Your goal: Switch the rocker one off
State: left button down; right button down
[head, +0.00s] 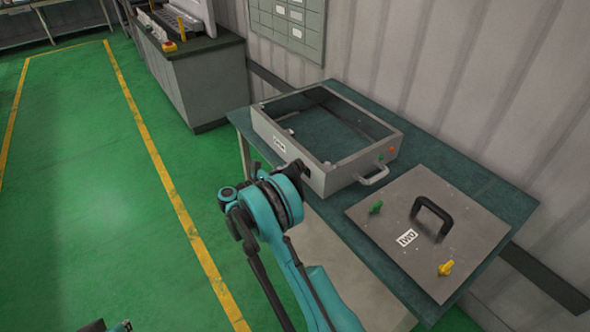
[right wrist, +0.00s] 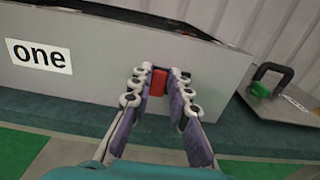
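The grey open-topped box (head: 345,172) stands on the green-topped table. Its front carries a label reading "one" (right wrist: 40,56), small in the head view (head: 279,145). A red rocker switch (right wrist: 158,82) sits on that front, right of the label. My right gripper (right wrist: 160,85) is at the front, its fingers slightly apart on either side of the switch. I cannot tell whether they touch it. In the head view my right gripper (head: 304,172) is a small dark shape at the front, and the switch is not visible there.
A flat panel (head: 462,232) with a black handle (head: 433,212), a green knob (head: 376,207) and a yellow knob (head: 446,268) lies right of the box. The table (head: 483,186) stands by a corrugated wall. Green floor is free at left.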

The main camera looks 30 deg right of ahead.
jog(key=shift+a+f+h+b, duration=0.1)
jog(key=shift+f+h+b, duration=0.25)
jog(key=shift+h+b, duration=0.75)
jog(key=shift+f+h+b, duration=0.35)
jog(key=shift+h+b, duration=0.05)
jog(key=shift+b, duration=1.35)
jog(key=shift+r+h+b, duration=0.1)
jog(key=shift+h+b, duration=0.5)
jog(key=shift+b, duration=0.05)
jog(key=shift+r, duration=0.1)
jog(key=c, duration=1.4)
grip_release()
jog(key=shift+c, duration=0.2)
jog(key=shift+a, duration=0.1)
jog(key=v, duration=1.2)
